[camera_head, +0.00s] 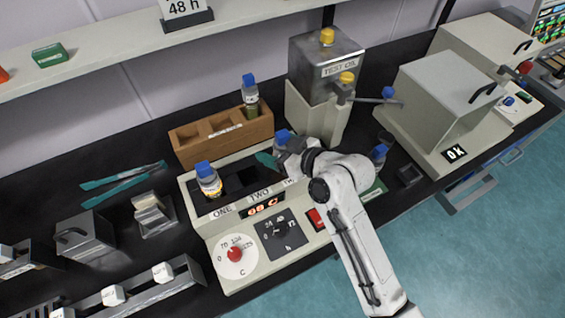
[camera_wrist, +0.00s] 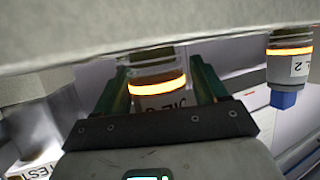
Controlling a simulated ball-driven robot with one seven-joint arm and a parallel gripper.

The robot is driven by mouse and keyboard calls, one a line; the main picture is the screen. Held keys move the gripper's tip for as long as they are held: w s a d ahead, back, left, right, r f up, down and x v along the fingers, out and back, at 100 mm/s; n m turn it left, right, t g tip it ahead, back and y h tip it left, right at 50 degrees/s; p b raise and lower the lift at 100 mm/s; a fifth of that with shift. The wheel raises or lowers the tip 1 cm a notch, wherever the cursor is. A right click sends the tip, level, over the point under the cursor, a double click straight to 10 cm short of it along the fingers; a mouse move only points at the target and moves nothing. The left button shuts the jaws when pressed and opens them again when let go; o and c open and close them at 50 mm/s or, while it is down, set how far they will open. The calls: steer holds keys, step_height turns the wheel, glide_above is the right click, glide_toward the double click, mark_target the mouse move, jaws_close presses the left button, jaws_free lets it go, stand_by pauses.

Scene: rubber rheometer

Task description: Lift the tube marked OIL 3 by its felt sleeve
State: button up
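The tube between my fingers (camera_wrist: 158,88) has a glowing orange band and a white label, partly hidden, whose visible end seems to read 3. In the head view its blue cap (camera_head: 282,136) shows at the well marked THREE, beside my gripper (camera_head: 275,158). My gripper also shows in the wrist view (camera_wrist: 160,90), one green finger on each side of the tube. The fingers are very near its sides; whether they press on it cannot be told. The felt sleeve cannot be made out.
A tube marked OIL 2 (camera_wrist: 288,65) is to the right in the wrist view. A blue-capped tube (camera_head: 209,182) stands in well ONE of the bath (camera_head: 222,222). A wooden rack (camera_head: 190,148) with one tube is behind. The TEST OIL tank (camera_head: 325,75) stands behind my arm.

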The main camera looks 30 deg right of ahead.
jaws_close()
stand_by(0.5)
